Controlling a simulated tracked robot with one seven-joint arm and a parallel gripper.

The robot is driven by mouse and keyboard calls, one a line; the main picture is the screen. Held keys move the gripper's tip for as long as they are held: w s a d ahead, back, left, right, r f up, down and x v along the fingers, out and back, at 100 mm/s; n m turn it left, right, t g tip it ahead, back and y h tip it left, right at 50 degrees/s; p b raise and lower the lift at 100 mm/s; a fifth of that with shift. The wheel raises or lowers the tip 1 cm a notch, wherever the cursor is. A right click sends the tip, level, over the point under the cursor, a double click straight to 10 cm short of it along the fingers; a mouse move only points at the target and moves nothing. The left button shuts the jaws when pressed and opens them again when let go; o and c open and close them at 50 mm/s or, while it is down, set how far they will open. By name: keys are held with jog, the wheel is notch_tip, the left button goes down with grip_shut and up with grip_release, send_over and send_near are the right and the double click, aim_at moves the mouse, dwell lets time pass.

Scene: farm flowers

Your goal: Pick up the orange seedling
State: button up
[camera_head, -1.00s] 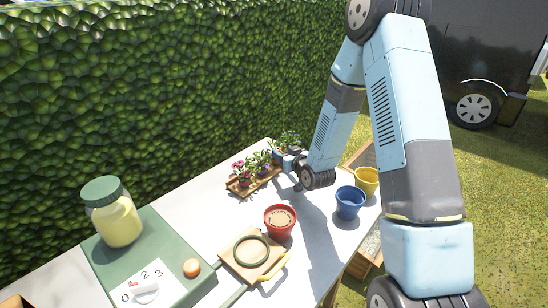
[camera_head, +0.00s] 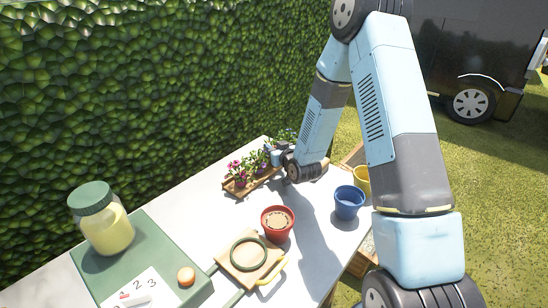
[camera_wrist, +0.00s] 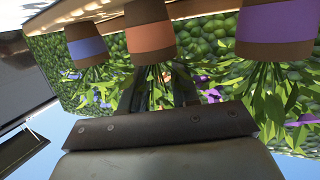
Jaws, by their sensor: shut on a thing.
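The orange seedling is a green plant in a small brown pot with an orange band (camera_wrist: 150,38). It shows upside down in the middle of the wrist view, between a blue-banded pot (camera_wrist: 87,45) and a purple-banded pot (camera_wrist: 275,27). My gripper (camera_wrist: 158,82) is shut on the orange seedling, with its dark fingers among the leaves just beside the pot. In the head view my gripper (camera_head: 277,156) is at the wooden flower tray (camera_head: 236,192). My arm and the flowers hide the orange band there.
A red pot (camera_head: 277,224), a blue pot (camera_head: 348,203) and a yellow pot (camera_head: 362,180) stand nearer on the white table (camera_head: 205,208). A wooden board with a green ring (camera_head: 249,252), a green mat (camera_head: 150,238) and a jar (camera_head: 105,230) are at the left. A hedge (camera_head: 150,90) rises behind.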

grip_shut()
jog(key=shift+r, duration=0.1)
